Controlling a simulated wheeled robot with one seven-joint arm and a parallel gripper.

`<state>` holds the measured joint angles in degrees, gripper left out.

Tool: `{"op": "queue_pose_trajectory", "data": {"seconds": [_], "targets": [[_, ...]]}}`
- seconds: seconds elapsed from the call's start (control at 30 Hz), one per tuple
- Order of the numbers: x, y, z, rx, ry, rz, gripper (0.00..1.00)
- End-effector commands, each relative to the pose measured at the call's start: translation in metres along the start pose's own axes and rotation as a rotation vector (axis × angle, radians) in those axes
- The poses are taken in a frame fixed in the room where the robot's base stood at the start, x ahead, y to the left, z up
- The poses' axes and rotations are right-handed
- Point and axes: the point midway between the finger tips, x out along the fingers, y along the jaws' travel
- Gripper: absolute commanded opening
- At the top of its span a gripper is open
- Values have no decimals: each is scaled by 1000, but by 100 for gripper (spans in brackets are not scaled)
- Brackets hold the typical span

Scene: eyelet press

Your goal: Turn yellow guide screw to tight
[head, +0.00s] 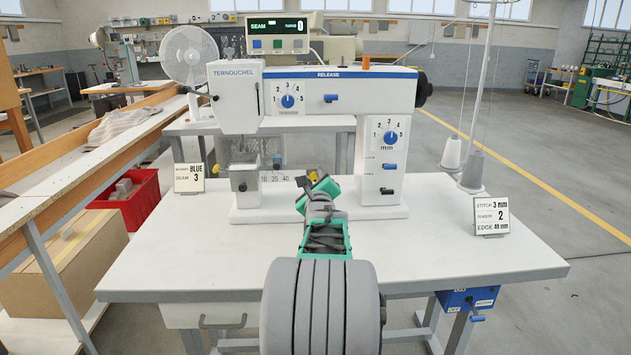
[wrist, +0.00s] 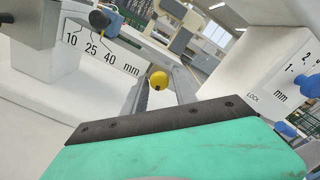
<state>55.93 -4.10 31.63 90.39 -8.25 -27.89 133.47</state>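The yellow guide screw (wrist: 158,80) shows in the wrist view as a round yellow knob with a dark mark on its lower face. In the head view a small yellow patch of it (head: 313,174) shows at the tip of my gripper. My gripper (wrist: 162,88) has two grey fingers standing apart, with the knob seen in the gap between them. I cannot tell whether either finger touches the knob. The edge guide scale (wrist: 92,47), marked 10, 25, 40 mm, lies to the left of the knob. The screw's shaft is hidden.
The white sewing machine (head: 340,98) arches over my gripper, its right column (head: 380,185) close by. The needle area (head: 245,172) is to the left. Setting cards (head: 189,178) and (head: 491,216) stand on the table (head: 450,240). The front tabletop is mostly clear.

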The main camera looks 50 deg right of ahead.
Motion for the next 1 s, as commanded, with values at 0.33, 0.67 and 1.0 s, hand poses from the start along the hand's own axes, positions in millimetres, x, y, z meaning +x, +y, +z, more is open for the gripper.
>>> {"op": "queue_pose_trajectory", "data": {"seconds": [0.33, 0.67, 1.0], "targets": [[0, 1, -2, 0, 3, 1, 46], [-48, -1, 1, -1, 2, 0, 46], [-78, 1, -1, 0, 2, 1, 46]]}}
